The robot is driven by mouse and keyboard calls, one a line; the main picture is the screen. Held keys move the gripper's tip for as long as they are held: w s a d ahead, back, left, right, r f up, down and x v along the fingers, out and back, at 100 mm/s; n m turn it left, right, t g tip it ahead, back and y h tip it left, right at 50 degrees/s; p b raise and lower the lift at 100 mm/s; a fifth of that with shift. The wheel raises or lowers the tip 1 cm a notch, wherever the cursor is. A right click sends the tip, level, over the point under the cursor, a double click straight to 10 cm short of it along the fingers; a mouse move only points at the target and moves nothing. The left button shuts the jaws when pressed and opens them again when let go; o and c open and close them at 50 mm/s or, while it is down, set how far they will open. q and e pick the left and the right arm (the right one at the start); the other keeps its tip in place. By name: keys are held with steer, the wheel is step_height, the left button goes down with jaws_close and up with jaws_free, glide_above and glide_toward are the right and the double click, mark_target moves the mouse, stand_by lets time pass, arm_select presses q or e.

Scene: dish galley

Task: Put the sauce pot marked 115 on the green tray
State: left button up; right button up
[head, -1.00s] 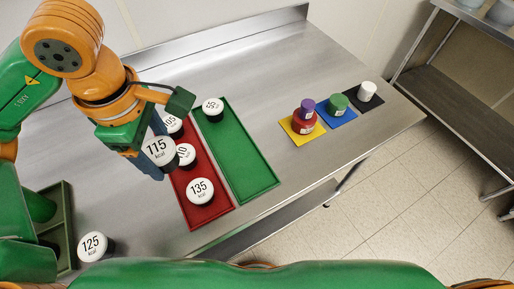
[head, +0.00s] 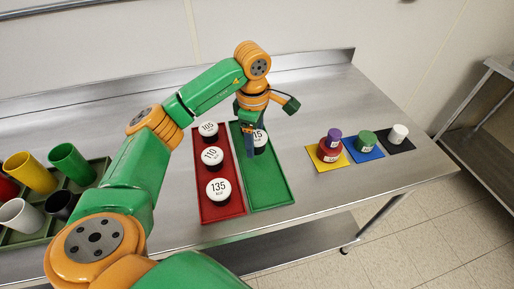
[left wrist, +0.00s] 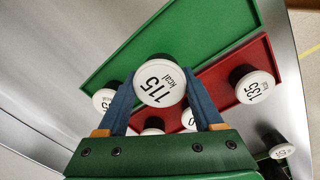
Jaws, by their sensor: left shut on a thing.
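The sauce pot marked 115 (head: 261,138) has a white lid and a dark body. My left gripper (head: 256,145) is shut on it, over the far half of the green tray (head: 268,190). In the left wrist view the 115 lid (left wrist: 160,82) sits between the two blue fingers (left wrist: 160,103), with the green tray (left wrist: 180,40) behind it. I cannot tell whether the pot touches the tray. Another white-lidded pot (left wrist: 104,99) shows at the green tray's far end in the left wrist view; my gripper hides it in the head view. My right gripper is not in view.
The red tray (head: 223,208) beside it holds pots marked 105 (head: 208,129), 110 (head: 212,156) and 135 (head: 218,189). Small pots stand on yellow, blue and black mats (head: 402,147) to the right. A cup rack (head: 103,167) stands left. The green tray's near half is clear.

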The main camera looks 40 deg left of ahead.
mark_target(256, 148)
arm_select(q)
steer(key=f+p, duration=0.2)
steer(key=f, duration=0.1)
steer(key=shift+w+a+f, duration=0.2)
steer(key=shift+w, duration=0.15)
steer(key=shift+f, duration=0.4)
steer(key=shift+w, duration=0.1)
steer(key=shift+f+b, duration=0.15)
steer(key=shift+b, duration=0.15)
steer(key=o, duration=0.9)
steer(key=shift+f, duration=0.1)
steer(key=o, duration=0.5)
steer(key=shift+c, duration=0.2)
